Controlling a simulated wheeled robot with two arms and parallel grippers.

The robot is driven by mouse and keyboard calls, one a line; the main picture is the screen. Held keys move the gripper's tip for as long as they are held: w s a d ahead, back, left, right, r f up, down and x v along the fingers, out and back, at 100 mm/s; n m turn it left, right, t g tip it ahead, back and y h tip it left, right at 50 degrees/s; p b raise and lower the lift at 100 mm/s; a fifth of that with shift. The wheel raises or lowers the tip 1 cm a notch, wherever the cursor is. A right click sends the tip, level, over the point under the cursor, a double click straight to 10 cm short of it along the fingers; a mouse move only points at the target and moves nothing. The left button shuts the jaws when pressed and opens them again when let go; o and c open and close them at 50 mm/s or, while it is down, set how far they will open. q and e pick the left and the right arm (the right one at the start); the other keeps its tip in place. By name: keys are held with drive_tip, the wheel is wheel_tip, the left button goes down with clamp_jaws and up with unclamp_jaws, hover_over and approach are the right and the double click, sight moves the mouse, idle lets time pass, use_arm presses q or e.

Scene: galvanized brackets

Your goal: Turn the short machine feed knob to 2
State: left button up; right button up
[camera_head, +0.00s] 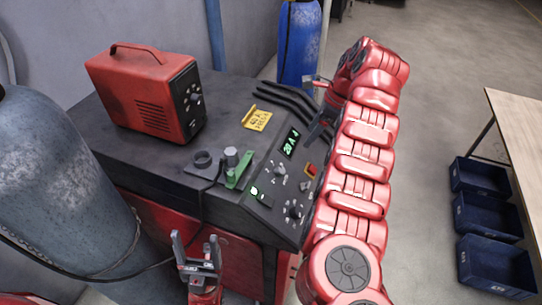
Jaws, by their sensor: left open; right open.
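A dark cabinet machine (215,195) has a sloped control panel with a lit green display (291,142). Its dials include an upper knob (280,170) and a lower knob (293,211). A smaller red machine (140,95) stands on its top and has knobs on its front (193,97). The labels are too small to read, so I cannot tell which knob is the feed knob or its setting. My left gripper (197,252) is open and empty in front of the cabinet, below the panel. My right gripper (318,106) is open by the panel's far right corner, partly hidden by its arm.
A large grey cylinder (70,190) stands left, a blue one (298,45) behind. Blue bins (495,265) sit by a table (520,125) at right.

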drive_tip(key=s, duration=0.1)
approach(283, 170)
drive_tip(key=shift+y, duration=0.3)
drive_tip(key=b+x, duration=0.1)
drive_tip(key=x, duration=0.1)
drive_tip(key=b+x, duration=0.1)
drive_tip(key=x, duration=0.2)
drive_tip(key=shift+d+f+b, duration=0.1)
drive_tip(key=shift+f+b, duration=0.25)
drive_tip(key=shift+f, duration=0.05)
drive_tip(key=shift+p+x, duration=0.55)
drive_tip(key=shift+x, duration=0.3)
drive_tip(key=shift+a+f, duration=0.3)
drive_tip(key=shift+f, duration=0.25)
clamp_jaws()
